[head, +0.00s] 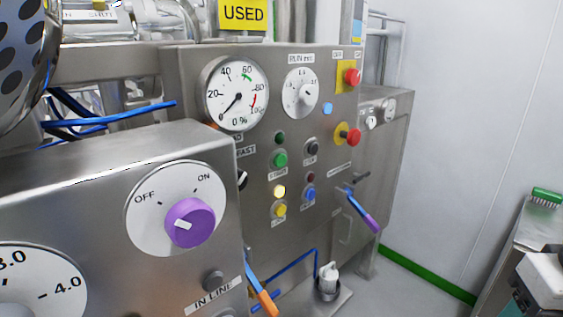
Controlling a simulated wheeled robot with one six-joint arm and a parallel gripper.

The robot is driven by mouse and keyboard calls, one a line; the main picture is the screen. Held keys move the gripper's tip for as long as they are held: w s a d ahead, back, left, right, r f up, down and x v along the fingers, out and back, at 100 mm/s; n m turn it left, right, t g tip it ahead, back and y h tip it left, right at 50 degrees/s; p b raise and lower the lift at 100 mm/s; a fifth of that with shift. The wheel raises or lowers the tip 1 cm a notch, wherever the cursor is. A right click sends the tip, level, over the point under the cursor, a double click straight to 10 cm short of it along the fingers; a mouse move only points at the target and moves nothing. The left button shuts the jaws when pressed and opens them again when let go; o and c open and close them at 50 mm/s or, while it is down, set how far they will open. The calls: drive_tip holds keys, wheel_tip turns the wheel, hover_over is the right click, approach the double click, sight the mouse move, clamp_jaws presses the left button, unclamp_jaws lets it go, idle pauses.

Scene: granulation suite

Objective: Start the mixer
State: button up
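The steel control panel (352,112) stands in the middle of the head view. It carries a green button (280,159) under a dark green lamp (280,138). A black button (312,147) is to their right. A dark red lamp (311,178) sits above a blue button (308,194). A lit yellow lamp (279,191) is above a yellow button (280,210). The small labels are too blurred to read surely. A percent gauge (237,93) has its needle at the low end. My gripper does not show.
A nearer steel box (100,200) at left has a purple OFF/ON knob (190,223), its white mark towards the left. Two red mushroom buttons (352,77) (350,136) sit on the panel's right. A purple-handled lever (363,211) and an orange-handled one (265,300) stick out.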

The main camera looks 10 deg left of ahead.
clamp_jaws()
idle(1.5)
